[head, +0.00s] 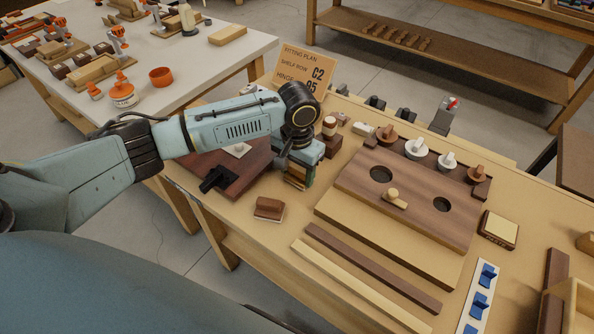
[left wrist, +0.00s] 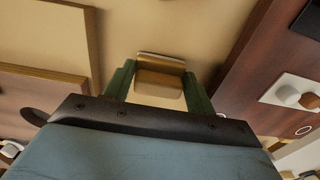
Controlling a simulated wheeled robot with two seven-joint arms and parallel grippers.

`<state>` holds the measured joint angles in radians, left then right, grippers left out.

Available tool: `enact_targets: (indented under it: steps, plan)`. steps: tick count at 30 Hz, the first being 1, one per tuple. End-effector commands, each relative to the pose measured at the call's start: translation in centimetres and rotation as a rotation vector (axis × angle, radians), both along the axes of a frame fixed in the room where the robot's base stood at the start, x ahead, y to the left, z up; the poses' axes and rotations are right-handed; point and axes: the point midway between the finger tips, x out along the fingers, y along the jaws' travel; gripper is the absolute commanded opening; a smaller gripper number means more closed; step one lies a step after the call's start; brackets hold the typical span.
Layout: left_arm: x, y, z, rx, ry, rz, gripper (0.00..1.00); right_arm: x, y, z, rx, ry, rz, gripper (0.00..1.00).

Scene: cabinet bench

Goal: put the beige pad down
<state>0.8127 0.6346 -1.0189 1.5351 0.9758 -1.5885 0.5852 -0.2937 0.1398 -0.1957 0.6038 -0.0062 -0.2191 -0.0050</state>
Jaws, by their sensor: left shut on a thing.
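My left gripper (head: 297,174) points down over the bench, between the dark brown board and the large wooden panel. In the left wrist view its two green fingers (left wrist: 158,86) are shut on the beige pad (left wrist: 159,88), one on each side. The pad is a small beige block with a browner band along its far edge. In the head view only a small part of the beige pad (head: 295,183) shows below the gripper. I cannot tell whether it touches the bench top. My right gripper is not in view.
A brown block (head: 268,208) sits just in front of the gripper. The dark brown board (head: 232,168) with a black handle lies to the left. The panel with two round holes (head: 408,193) lies to the right. A sign (head: 303,70) stands behind. Two strips (head: 372,268) lie in front.

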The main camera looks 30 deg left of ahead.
Motion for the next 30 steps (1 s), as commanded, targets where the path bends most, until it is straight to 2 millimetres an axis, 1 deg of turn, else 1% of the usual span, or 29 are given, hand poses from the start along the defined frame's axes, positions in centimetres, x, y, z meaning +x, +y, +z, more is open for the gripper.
enact_targets:
  steps: [6, 7, 12, 19, 22, 26, 30]
  plan:
    - [0.0, 0.0, -0.1, -0.001, 0.001, 0.001, 0.37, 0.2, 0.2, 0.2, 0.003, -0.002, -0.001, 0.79]
    - [0.0, 0.0, -0.2, -0.001, 0.001, 0.001, 0.57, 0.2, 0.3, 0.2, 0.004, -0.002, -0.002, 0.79]
    - [0.0, 0.0, -0.2, 0.000, 0.000, 0.001, 0.77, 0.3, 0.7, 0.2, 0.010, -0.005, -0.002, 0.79]
    - [0.0, 0.0, -0.1, 0.000, 0.000, 0.001, 0.77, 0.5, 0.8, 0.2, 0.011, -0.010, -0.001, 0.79]
    - [0.1, 0.0, 0.2, 0.000, -0.002, 0.000, 0.77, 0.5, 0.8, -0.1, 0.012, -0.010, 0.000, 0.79]
    - [0.1, 0.0, 2.0, -0.001, -0.003, 0.000, 0.77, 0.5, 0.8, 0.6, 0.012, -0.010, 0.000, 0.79]
    - [0.1, -0.1, 5.0, -0.002, -0.003, 0.000, 0.77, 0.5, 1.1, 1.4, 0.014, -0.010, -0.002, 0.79]
